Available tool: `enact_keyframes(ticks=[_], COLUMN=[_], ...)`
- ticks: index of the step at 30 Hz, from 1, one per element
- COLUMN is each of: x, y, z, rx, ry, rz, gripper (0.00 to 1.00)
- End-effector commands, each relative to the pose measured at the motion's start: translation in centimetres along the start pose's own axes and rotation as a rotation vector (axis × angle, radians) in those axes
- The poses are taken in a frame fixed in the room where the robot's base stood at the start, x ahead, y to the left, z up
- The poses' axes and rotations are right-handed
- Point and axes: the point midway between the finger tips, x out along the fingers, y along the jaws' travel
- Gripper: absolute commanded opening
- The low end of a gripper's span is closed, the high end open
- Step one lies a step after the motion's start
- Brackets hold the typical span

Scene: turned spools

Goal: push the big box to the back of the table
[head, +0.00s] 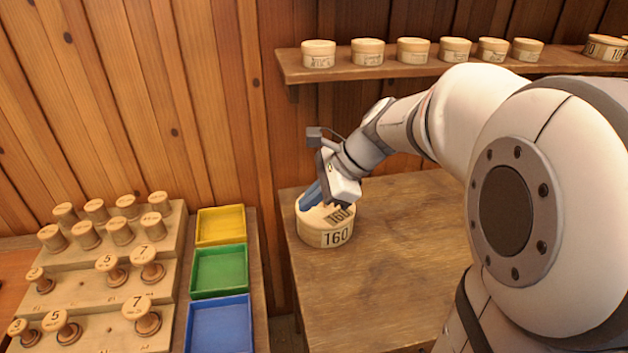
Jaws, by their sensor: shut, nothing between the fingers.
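The big box (317,237) is a round, pale wooden box marked 160 on its lid and on its side. It stands upright near the left edge of the right-hand table (400,270), towards the back. My gripper (310,197) is shut with nothing between its fingers. Its blue fingers point down at the left part of the box's lid. They hide part of the lid, and I cannot tell whether they touch it.
A wall shelf (420,69) above the table carries several small round boxes (413,50). Left of the table, across a gap, are yellow (220,226), green (219,270) and blue (219,325) trays and a stepped rack (100,275) of spools. The table's middle is clear.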

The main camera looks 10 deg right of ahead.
Motion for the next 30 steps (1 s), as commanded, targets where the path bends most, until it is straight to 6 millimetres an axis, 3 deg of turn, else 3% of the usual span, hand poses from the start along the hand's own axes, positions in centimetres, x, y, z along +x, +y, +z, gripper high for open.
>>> enact_keyframes(ticks=[1,6,12,15,18,22,26,30], x=[2.3,5.6,7.4,7.6,7.5,7.1,6.7,6.1], y=[-2.2,-10.7,-19.4,-22.2,-23.9,-24.7,-23.8,-21.3], z=[-1.7,-5.5,-12.7,-16.0,-18.4,-19.7,-19.8,-19.5], rx=[0.195,0.884,1.545,1.756,1.887,1.961,1.975,1.974], ry=[-0.076,-0.391,-0.794,-0.96,-1.076,-1.151,-1.163,-1.163], rz=[-0.02,-0.044,0.049,0.123,0.185,0.231,0.239,0.237], gripper=[0.0,0.0,0.0,0.0,0.0,0.0,0.0,0.0])
